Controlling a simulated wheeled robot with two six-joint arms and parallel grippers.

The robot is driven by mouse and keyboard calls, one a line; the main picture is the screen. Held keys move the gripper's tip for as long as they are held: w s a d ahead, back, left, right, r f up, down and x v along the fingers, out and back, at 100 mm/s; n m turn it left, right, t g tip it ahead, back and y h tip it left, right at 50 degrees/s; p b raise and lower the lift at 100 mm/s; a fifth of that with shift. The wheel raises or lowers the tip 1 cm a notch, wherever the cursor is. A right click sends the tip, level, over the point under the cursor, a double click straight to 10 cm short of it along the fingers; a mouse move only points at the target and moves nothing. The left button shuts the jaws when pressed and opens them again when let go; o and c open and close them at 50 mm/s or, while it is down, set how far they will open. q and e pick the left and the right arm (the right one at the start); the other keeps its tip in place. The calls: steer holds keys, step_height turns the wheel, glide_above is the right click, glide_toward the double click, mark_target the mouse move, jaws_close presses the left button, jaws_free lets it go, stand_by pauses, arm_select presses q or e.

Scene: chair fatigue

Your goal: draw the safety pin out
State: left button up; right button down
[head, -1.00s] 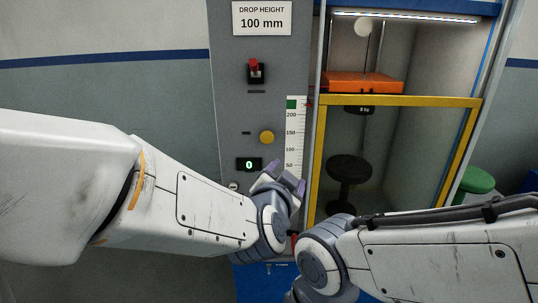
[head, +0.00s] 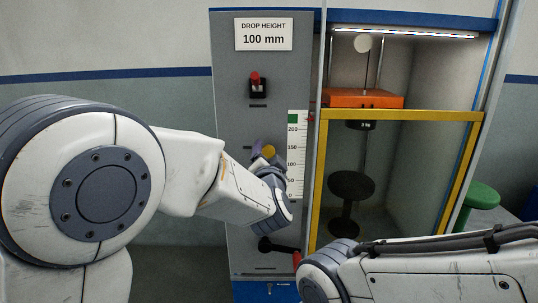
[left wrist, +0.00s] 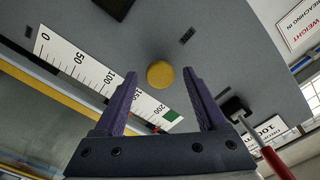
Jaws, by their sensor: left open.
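A round yellow knob (head: 268,151) sits on the grey machine panel (head: 230,110), left of the ruler; I take it for the safety pin's head, though its shaft is not visible. My left gripper (head: 260,148) is open at the knob, its purple fingers partly hidden by my wrist. In the left wrist view the knob (left wrist: 160,74) appears between the open fingers (left wrist: 160,90), apart from both. How far in front of the knob they are I cannot tell. My right arm shows at the lower right; its fingers are out of view.
A red-tipped switch (head: 256,83) is above the knob. A lever with black knob and red part (head: 280,247) is below. A white ruler (head: 297,155) is to the right.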

arm_select(q)
steer(key=shift+w, duration=0.25)
jaws_close()
steer(key=shift+s, duration=0.1)
stand_by(1.2)
